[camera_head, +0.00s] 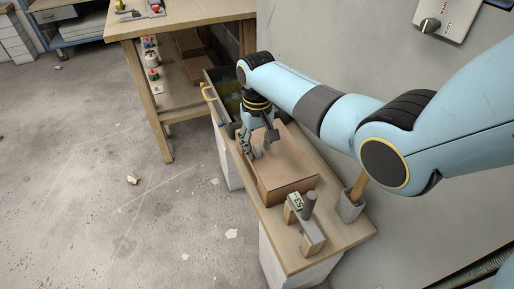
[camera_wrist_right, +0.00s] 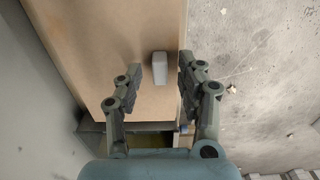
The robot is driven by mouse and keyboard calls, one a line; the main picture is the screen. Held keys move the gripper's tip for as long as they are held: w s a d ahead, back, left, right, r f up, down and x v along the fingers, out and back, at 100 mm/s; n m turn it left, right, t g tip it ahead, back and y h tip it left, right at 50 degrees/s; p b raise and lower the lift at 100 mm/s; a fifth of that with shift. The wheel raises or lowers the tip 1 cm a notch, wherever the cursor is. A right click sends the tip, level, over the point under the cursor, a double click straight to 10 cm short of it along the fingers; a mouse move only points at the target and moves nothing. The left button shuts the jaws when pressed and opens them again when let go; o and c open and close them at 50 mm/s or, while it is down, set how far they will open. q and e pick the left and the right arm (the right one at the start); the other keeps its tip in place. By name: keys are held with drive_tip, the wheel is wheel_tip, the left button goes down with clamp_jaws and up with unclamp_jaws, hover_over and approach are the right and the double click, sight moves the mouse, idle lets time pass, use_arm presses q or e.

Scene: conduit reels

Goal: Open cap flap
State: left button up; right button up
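A brown box (camera_head: 285,172) lies on the wooden bench top. Its brown top (camera_wrist_right: 100,40) also fills much of the right wrist view. A small light-grey block (camera_wrist_right: 159,68) stands on or just above that top; I cannot tell whether it is the cap flap. My right gripper (camera_head: 258,149) is over the far end of the box and points down. In the right wrist view its fingers (camera_wrist_right: 161,80) are spread, with the grey block between and slightly beyond their tips. No contact shows. My left gripper is in neither view.
A dark open bin (camera_head: 226,97) stands behind the box. A device with a green display (camera_head: 296,201) and a grey cup (camera_head: 350,206) with a wooden handle stand at the near end. A wall bounds the right side. The floor at left is largely clear.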

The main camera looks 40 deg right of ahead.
drive_tip(key=shift+f, duration=0.25)
clamp_jaws()
idle(0.3)
